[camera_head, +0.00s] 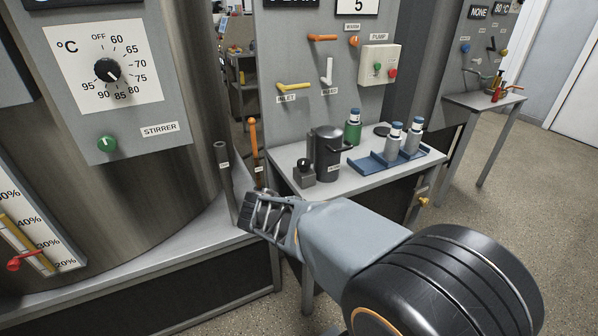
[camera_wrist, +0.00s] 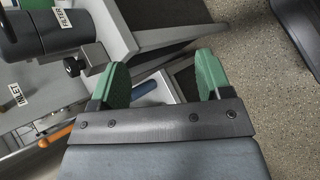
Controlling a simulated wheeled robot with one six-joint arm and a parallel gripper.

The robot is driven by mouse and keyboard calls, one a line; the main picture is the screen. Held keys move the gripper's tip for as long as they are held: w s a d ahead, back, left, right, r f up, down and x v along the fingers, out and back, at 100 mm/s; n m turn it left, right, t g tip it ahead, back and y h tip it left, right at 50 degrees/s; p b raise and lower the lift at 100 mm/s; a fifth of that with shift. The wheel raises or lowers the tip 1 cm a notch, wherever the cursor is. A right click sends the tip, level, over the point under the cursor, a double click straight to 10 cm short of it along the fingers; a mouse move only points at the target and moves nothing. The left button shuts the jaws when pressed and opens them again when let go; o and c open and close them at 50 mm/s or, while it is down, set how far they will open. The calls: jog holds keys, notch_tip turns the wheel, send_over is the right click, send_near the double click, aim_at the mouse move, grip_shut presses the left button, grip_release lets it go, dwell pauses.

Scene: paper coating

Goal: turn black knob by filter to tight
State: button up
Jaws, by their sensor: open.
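The black knob (camera_head: 304,163) sits on a small grey block (camera_head: 304,177) on the grey bench, just left of the dark filter canister (camera_head: 328,150). In the wrist view the knob (camera_wrist: 72,67) shows at the upper left, beside the canister (camera_wrist: 35,40) with its FILTER label. My gripper (camera_head: 258,213) is open and empty, in front of the bench and lower left of the knob in the head view. In the wrist view its green-padded fingers (camera_wrist: 162,72) are spread apart, with the knob outside them to the left. I cannot read the knob's turn position.
A green-banded bottle (camera_head: 353,127) stands behind the canister. A blue tray (camera_head: 380,166) with two grey bottles is to its right. An orange-handled lever (camera_head: 254,140) and a dark upright post (camera_head: 224,180) stand left of the bench. A large steel tank (camera_head: 150,200) fills the left side.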

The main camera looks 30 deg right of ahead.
jog(key=w+d+n+t+h+b, duration=0.2)
jog(key=w+d+n+h, duration=0.15)
jog(key=w+n, duration=0.2)
jog(key=n+t+h+b, duration=0.3)
jog(key=n+t, duration=0.3)
jog(key=n, duration=0.4)
send_near(301, 165)
jog(key=b+x, duration=0.1)
jog(key=x, duration=1.1)
jog(key=shift+c, duration=0.4)
